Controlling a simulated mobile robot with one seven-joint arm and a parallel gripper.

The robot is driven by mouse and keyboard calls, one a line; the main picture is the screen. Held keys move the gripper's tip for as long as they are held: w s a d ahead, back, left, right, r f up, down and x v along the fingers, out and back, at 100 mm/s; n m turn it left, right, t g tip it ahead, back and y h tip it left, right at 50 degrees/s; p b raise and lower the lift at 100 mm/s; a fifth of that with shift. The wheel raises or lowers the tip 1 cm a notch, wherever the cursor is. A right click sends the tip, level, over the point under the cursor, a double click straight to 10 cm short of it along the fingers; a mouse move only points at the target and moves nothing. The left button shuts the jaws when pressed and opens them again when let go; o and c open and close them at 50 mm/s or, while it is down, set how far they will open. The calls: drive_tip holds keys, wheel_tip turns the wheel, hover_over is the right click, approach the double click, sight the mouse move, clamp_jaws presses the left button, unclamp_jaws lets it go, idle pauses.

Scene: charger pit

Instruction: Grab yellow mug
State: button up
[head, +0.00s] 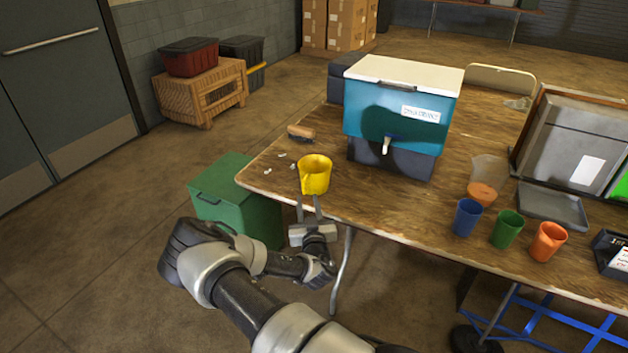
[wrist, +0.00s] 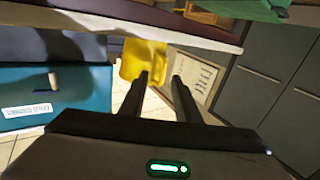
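The yellow mug (head: 315,176) stands upright near the front left corner of the wooden table (head: 360,208). My gripper (head: 308,203) is at the table's front edge, just in front of the mug, with its fingers pointing toward it. In the wrist view, the mug (wrist: 140,60) is beyond the fingertips and left of the middle of the gap; the left finger covers part of it. My gripper (wrist: 161,78) is open with nothing between its fingers. Whether a fingertip touches the mug cannot be told.
A teal and white cooler (head: 398,110) stands behind the mug. A brush (head: 301,133) and small white bits lie nearby. Blue (head: 467,217), green (head: 507,229) and orange (head: 547,242) cups stand to the right. A green bin (head: 236,198) is beside the table's left end.

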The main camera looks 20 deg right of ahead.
sight(303, 190)
drive_tip(key=shift+a+x, duration=0.15)
drive_tip(key=shift+x, duration=1.2)
drive_tip(key=shift+a+x, duration=0.2)
drive_tip(key=shift+x, duration=1.15)
drive_tip(key=shift+w, duration=0.15)
clamp_jaws()
